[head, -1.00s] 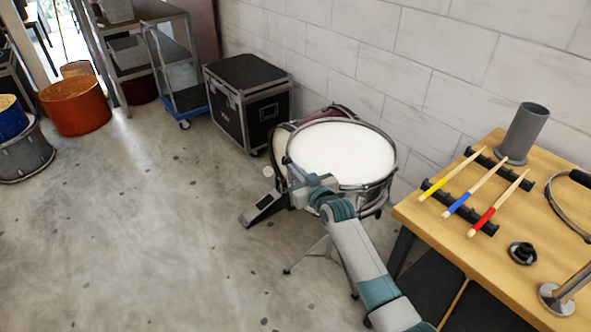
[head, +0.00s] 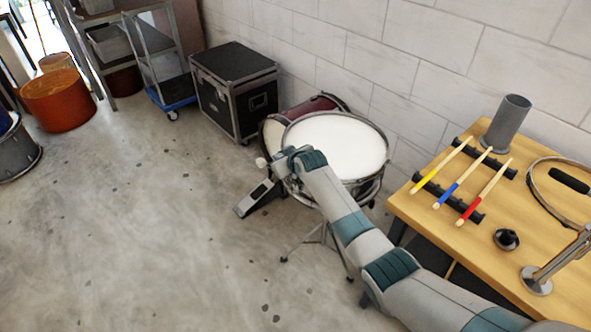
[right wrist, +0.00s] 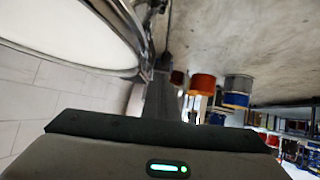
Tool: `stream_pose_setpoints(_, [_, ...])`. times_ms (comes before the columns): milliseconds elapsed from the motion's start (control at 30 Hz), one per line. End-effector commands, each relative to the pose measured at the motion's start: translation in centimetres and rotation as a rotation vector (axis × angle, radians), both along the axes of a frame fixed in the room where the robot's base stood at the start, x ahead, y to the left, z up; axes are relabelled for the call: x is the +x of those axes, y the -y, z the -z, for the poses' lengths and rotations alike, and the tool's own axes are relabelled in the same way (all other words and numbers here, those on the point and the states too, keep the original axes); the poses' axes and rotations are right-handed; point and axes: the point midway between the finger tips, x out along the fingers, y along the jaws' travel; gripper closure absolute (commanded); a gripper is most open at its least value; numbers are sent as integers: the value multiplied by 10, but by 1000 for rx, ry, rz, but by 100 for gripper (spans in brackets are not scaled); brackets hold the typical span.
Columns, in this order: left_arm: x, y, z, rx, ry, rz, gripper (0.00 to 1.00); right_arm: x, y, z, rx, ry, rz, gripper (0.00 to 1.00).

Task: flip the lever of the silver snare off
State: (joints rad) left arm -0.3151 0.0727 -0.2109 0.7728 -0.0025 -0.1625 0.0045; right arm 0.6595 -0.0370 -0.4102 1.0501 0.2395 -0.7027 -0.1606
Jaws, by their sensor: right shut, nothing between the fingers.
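The silver snare (head: 335,142) stands on a stand beside the wooden bench, its white head facing up. In the right wrist view the snare (right wrist: 75,22) fills the upper left, with its rim and shell side close by. My right gripper (head: 264,162) is at the left side of the snare near its rim, shut and empty. My arm covers part of the shell. I cannot make out the lever; it is hidden or too small to tell. In the right wrist view my gripper body (right wrist: 160,140) shows along the bottom. My left gripper is not in view.
A bass drum (head: 318,104) with a pedal (head: 256,198) stands behind the snare. The wooden bench (head: 425,205) at right carries drumsticks (head: 441,164), a grey cup (head: 507,122) and a hoop. A black case (head: 236,90) stands by the wall.

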Motion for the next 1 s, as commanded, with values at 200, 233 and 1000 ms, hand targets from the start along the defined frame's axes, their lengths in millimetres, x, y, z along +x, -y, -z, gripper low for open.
stream_pose_setpoints(200, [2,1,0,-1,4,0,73,-3,2,5,-1,-3,1,100])
stream_pose_setpoints(233, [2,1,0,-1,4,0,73,-3,2,5,-1,-3,1,100])
stream_pose_setpoints(1000, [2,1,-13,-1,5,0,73,-14,10,10,0,-2,1,100])
